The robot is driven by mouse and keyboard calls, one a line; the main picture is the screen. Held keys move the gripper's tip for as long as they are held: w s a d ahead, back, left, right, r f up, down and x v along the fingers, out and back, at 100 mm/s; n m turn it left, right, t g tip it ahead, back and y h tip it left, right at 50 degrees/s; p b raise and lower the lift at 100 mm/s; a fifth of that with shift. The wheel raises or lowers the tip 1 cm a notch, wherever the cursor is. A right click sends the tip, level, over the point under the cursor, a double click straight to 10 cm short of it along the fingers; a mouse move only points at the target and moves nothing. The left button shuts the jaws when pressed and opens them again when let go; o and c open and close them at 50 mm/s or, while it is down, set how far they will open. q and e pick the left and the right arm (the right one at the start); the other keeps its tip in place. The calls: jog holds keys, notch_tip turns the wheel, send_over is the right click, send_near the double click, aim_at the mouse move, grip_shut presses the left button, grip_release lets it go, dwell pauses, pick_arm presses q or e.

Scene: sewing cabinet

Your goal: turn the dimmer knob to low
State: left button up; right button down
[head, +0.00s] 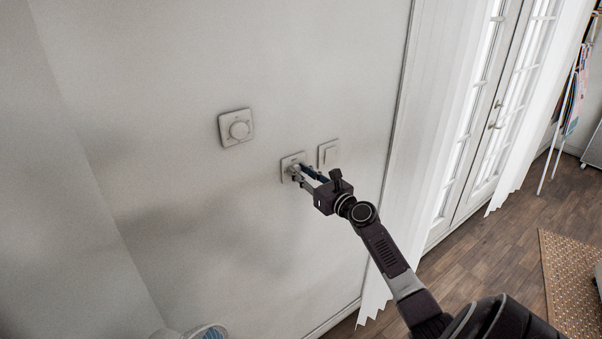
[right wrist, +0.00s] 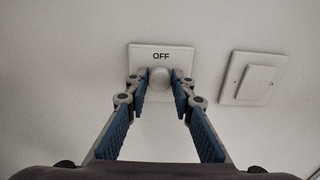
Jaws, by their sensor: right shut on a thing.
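A round white knob (right wrist: 160,78) sits on a square white wall plate (right wrist: 138,53) marked OFF in the right wrist view. In the head view this plate (head: 287,161) is the middle one of three wall fittings. My right gripper (head: 298,172) reaches it from the lower right. In the right wrist view its blue-padded fingers (right wrist: 160,84) are shut on the knob, one on each side. The fingers partly hide the knob in the head view. My left gripper is not in view.
A flat rocker switch (head: 328,154) is close on the right, and also shows in the right wrist view (right wrist: 256,82). White curtains (head: 428,130) and glazed doors (head: 480,140) stand farther right.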

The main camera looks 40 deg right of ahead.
jog(key=shift+n, duration=0.3)
jog(key=shift+f+n+b, duration=0.15)
jog(key=shift+n+b, duration=2.1)
jog(key=shift+n, duration=3.45)
jog(key=shift+f+n+b, duration=0.15)
jog(key=shift+n+b, duration=2.05)
jog(key=shift+n, duration=3.5)
jog(key=shift+f+n+b, duration=0.15)
jog(key=shift+n+b, duration=2.1)
jog(key=shift+n, duration=3.45)
